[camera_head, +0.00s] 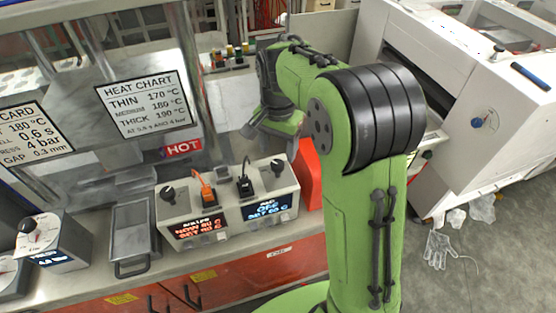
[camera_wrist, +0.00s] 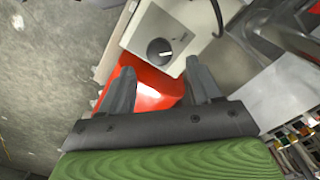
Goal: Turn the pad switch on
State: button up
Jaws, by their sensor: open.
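The control box (camera_head: 228,206) stands on the bench. Its right half has a blue display (camera_head: 268,209) that appears to read PAD, OFF and a set temperature. A black knob (camera_head: 277,167) and a black piece with a cable (camera_head: 244,184) are on top of that half; I cannot tell which is the switch. In the wrist view a dark round knob (camera_wrist: 160,52) on the pale box lies just beyond my fingertips. My gripper (camera_wrist: 160,82) is open and empty, its fingers apart. In the head view the arm's end is above and behind the box, its fingertips unclear.
The left half has an orange display and an orange piece (camera_head: 203,190). A red block (camera_head: 308,175) stands right of the box and shows between my fingers in the wrist view (camera_wrist: 155,90). A metal tray (camera_head: 131,232) sits left; a HOT sign (camera_head: 182,148) is behind.

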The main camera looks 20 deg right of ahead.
aim_at(278, 163)
jog(key=f, duration=0.3)
jog(key=shift+s+a+f, duration=0.2)
jog(key=shift+s, duration=0.05)
jog(key=shift+w+d+f, duration=0.1)
jog(key=shift+w+f, duration=0.05)
jog(key=shift+f, duration=0.4)
jog(key=shift+r, duration=0.1)
jog(key=c, duration=1)
jog(key=shift+c, duration=0.2)
